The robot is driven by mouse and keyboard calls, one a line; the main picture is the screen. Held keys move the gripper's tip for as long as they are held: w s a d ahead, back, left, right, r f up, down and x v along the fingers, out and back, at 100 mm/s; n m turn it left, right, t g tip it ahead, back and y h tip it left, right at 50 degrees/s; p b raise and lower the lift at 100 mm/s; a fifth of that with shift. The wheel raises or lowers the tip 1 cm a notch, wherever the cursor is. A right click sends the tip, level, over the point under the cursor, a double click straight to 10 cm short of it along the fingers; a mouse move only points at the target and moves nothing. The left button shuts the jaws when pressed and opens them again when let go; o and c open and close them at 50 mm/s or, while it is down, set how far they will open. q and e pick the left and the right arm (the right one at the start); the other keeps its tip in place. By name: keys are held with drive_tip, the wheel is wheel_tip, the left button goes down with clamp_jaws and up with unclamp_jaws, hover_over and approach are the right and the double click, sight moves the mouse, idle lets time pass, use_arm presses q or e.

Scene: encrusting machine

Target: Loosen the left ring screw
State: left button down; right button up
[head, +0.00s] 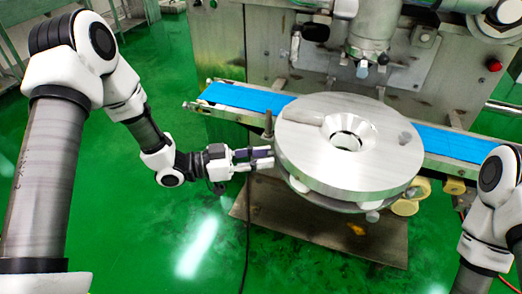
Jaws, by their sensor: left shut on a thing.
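The large silver disc (300,150) of the machine sits over the conveyor, with a round opening in its middle. My left gripper (270,158) reaches in from the left, level with the disc's left edge. Its two fingers lie nearly horizontal, one above the other, and are shut on the left ring screw at that edge. The screw itself is mostly hidden between the fingertips. My right arm shows at the lower right, but its gripper is outside the view.
A blue conveyor belt (245,96) runs behind and under the disc. A short upright post (268,124) stands just above my left fingertips. The nozzle (362,68) hangs behind the disc. A brown base plate (300,226) lies below, with green floor open at the left.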

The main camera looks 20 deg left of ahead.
use_arm(q)
drive_tip(key=n+p, duration=0.5)
drive_tip(key=n, duration=0.5)
drive_tip(key=shift+n, duration=0.4)
drive_tip(key=c, duration=0.9)
unclamp_jaws()
drive_tip(key=v, duration=1.2)
drive_tip(key=shift+f, duration=0.2)
